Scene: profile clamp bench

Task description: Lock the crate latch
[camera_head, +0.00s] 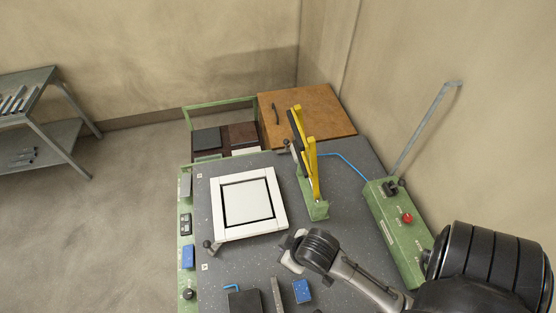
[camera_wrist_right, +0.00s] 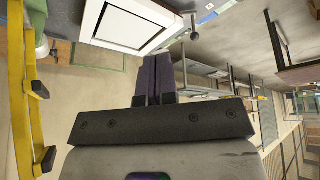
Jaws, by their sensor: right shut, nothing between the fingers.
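A brown wooden box top (camera_head: 310,112) with a dark handle (camera_head: 275,113) stands behind the bench; it may be the crate. I cannot make out a latch on it. My right gripper (camera_wrist_right: 154,80) is shut and empty in the right wrist view, its dark fingers pressed together. In the head view my right arm comes in from the lower right, and its hand is above the bench, just right of the white frame's near corner, well in front of the wooden box. The fingertips are hard to see there. My left gripper is not in view.
The grey bench (camera_head: 335,250) carries a white square frame (camera_head: 279,205), a yellow-handled clamp (camera_head: 313,165) and small blue and dark items at the front. A green control box (camera_head: 392,230) with a red button stands right. A side table (camera_head: 30,95) is far left.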

